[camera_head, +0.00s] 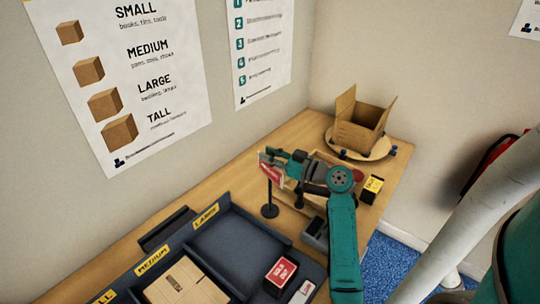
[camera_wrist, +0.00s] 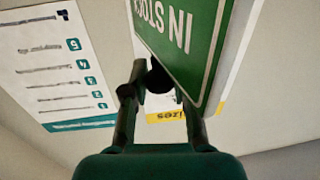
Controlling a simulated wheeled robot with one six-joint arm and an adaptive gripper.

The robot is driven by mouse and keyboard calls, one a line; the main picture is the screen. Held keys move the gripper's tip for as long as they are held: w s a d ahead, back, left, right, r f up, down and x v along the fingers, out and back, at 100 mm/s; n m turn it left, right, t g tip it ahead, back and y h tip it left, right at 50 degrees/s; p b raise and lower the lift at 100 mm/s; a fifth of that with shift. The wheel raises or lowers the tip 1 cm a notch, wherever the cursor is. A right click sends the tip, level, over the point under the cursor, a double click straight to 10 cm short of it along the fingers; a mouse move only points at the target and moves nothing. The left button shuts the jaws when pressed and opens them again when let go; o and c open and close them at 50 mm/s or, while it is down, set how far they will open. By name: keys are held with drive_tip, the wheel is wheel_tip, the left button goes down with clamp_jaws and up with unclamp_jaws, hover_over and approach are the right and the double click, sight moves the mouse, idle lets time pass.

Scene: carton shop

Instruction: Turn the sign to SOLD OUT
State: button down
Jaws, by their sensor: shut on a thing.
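The sign (camera_head: 270,172) stands on a thin black post with a round base on the table, beside the wall. In the head view it shows a red face with pale lettering too small to read. In the wrist view the sign (camera_wrist: 185,35) shows a green face reading IN STOCK, upside down and partly cut off. My gripper (camera_head: 268,156) is at the top of the sign. In the wrist view my gripper (camera_wrist: 160,88) has its fingers on either side of a dark round part by the sign. It is shut on the sign; the exact contact is partly hidden.
An open carton (camera_head: 360,127) stands on a round wooden turntable (camera_head: 381,152) at the back. A dark tray (camera_head: 243,250) with MEDIUM and LARGE labels holds a flat carton (camera_head: 185,285). A red block (camera_head: 280,272) is in front. Wall posters are close behind.

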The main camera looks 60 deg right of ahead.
drive_tip(key=shift+n+g+y, duration=0.7)
drive_tip(key=shift+n+y, duration=1.2)
drive_tip(key=shift+y, duration=1.3)
drive_tip(key=c, duration=0.9)
unclamp_jaws()
drive_tip(key=shift+c, duration=0.2)
wheel_tip(320, 180, up, 10)
drive_tip(key=shift+f, duration=0.1)
